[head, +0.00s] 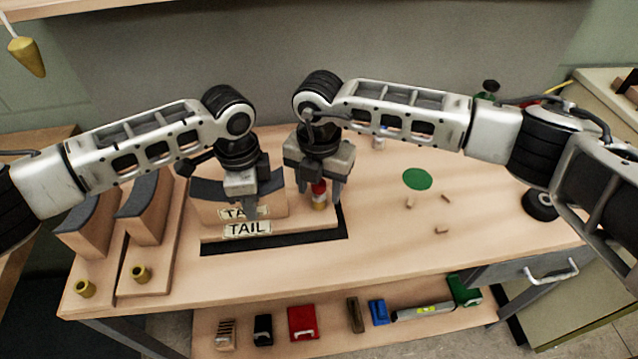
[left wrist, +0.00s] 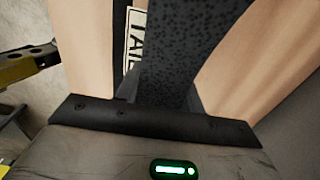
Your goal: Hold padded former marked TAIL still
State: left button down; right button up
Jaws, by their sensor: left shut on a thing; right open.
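The padded former marked TAIL (head: 208,208) stands on a wooden base (head: 290,231), which carries a second TAIL label on its front edge. The former has a dark curved pad along its top. My left gripper (head: 246,212) is shut on the former, reaching down over its middle and hiding part of its label. In the left wrist view the former's wood (left wrist: 250,65) and part of the TAIL label show close to the gripper's dark parts. My right gripper (head: 320,200) is open at the base's right end, with a small red-and-yellow item (head: 319,197) between its fingers.
A black outline (head: 280,241) borders the base. A green disc (head: 417,179) and small wooden bits (head: 441,231) lie to the right. The front right of the bench is clear.

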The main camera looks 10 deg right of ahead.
pick_arm(q)
jog(key=shift+r, duration=0.1)
pick_arm(e)
jog(key=shift+r, duration=2.5)
pick_arm(q)
jog(key=c, duration=0.8)
grip_release()
